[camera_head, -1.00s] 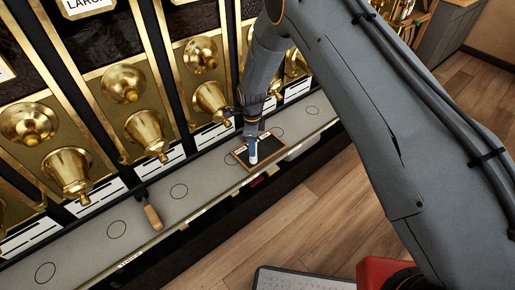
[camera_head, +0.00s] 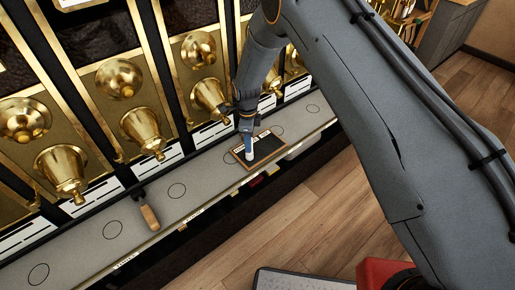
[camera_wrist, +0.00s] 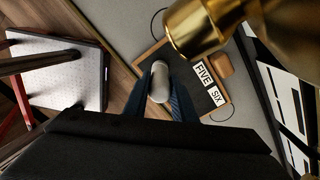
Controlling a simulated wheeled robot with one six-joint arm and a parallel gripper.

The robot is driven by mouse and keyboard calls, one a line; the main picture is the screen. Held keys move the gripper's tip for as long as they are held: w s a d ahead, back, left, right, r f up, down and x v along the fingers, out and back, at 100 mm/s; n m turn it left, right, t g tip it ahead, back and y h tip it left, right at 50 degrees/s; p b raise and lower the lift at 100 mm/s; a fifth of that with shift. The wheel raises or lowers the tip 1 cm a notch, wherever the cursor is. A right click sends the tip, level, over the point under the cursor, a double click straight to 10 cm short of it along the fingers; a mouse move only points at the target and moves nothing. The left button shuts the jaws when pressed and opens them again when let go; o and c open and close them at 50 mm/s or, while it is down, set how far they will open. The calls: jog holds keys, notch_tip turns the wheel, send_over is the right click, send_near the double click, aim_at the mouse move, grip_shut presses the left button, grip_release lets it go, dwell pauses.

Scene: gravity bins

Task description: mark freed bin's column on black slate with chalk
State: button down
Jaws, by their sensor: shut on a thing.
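The black slate (camera_head: 268,149) with a wooden frame lies on the grey ledge. It also shows in the wrist view (camera_wrist: 197,103), with white labels reading FIVE and SIX along one edge. My gripper (camera_head: 247,132) is above the slate's left part, pointing down. In the wrist view its two dark fingers (camera_wrist: 164,98) are closed around a pale, rounded stick of chalk (camera_wrist: 160,80). The chalk's white lower end (camera_head: 249,153) is over the slate's left side in the head view. I cannot tell whether it touches the surface. No chalk mark is clearly visible.
Brass bell-shaped spouts (camera_head: 141,127) line the bins behind the ledge; one (camera_wrist: 198,27) looms close in the wrist view. A wooden-handled tool (camera_head: 149,216) lies on the ledge (camera_head: 215,168) to the left. A brown block (camera_wrist: 222,64) sits beside the slate's labels.

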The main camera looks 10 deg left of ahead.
jog(key=shift+w+a, duration=0.3)
jog(key=shift+a, duration=0.05)
jog(key=shift+w+a+b, duration=0.35)
jog(key=shift+a+b, duration=0.05)
jog(key=shift+b, duration=0.35)
jog(key=shift+s+d+r+p, duration=0.15)
jog(key=shift+s+d+p, duration=0.75)
jog(key=shift+d+p, duration=0.15)
jog(key=shift+s+d, duration=0.1)
jog(key=shift+s+d+f+p, duration=0.2)
jog(key=shift+s+d+p, duration=0.1)
jog(key=shift+s+d, duration=0.1)
